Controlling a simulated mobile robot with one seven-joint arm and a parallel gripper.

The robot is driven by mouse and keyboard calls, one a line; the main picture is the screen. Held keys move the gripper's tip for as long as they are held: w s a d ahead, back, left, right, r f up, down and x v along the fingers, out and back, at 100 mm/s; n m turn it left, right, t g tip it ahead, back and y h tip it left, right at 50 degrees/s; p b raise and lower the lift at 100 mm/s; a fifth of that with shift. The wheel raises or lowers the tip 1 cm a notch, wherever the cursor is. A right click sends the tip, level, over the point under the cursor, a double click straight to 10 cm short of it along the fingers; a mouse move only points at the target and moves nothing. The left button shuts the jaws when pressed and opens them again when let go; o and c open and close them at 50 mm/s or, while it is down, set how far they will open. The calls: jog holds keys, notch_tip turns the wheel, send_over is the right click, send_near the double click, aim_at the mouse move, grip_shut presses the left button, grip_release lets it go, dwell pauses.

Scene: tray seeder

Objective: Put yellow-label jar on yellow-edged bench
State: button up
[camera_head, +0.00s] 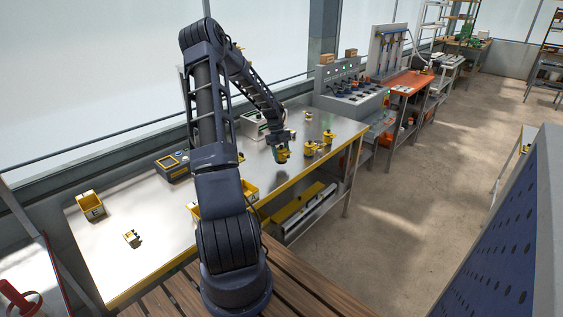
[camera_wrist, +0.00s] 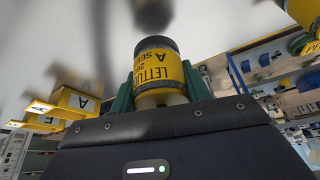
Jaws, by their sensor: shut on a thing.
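The yellow-label jar (camera_wrist: 160,70) fills the middle of the wrist view, its lettering upside down there. It has a dark band beside the label and a pale end. My gripper (camera_wrist: 160,88) is shut on it, with a green finger on each side. In the head view the jar (camera_head: 282,156) shows small under my gripper (camera_head: 283,148), over the far right part of the yellow-edged bench (camera_head: 110,240). I cannot tell whether the jar touches the bench top.
Yellow items (camera_head: 310,149) stand just right of the jar. The bench's near left top is mostly clear.

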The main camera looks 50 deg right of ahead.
aim_at(282, 160)
jog(key=shift+f, duration=1.7)
jog(key=shift+f, duration=0.1)
jog(key=o, duration=1)
jog(key=shift+o, duration=0.2)
